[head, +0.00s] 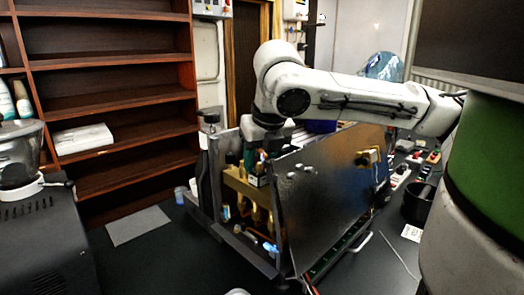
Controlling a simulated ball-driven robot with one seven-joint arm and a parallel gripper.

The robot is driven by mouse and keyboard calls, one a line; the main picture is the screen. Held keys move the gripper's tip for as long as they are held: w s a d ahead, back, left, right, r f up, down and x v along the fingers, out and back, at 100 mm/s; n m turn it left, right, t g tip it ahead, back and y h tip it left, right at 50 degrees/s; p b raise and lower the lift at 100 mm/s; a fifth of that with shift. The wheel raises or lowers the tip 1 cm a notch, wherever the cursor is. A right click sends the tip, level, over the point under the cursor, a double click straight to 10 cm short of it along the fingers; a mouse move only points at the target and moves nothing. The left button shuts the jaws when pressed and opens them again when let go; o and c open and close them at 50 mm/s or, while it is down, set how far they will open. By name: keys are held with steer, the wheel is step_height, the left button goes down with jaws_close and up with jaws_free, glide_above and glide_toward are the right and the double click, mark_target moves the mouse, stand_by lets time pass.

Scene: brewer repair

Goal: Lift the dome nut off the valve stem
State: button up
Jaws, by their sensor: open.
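My gripper (256,165) points down at the end of my white arm, over the inside of the opened brewer. It is open, small in the head view and partly hidden by the tilted metal panel. Brass-coloured fittings (236,183) of the brewer sit just below and to the left of my gripper. I cannot make out the dome nut or the valve stem; they are too small or hidden among the fittings and behind my gripper.
The large metal panel (330,190) leans on the brewer's right side. A black grinder (40,240) stands at the left. A dark cup (418,203) and power strips (400,177) lie to the right. A grey sheet (138,226) lies on the dark counter, with clear room around it.

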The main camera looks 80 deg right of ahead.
jaws_close()
stand_by(0.5)
steer(key=shift+r, duration=0.25)
steer(key=shift+r+p, duration=2.75)
steer(key=shift+p, duration=0.25)
steer(key=shift+r, duration=0.2)
step_height(320, 180, up, 4)
steer(key=p, duration=0.4)
steer(key=shift+f, duration=0.1)
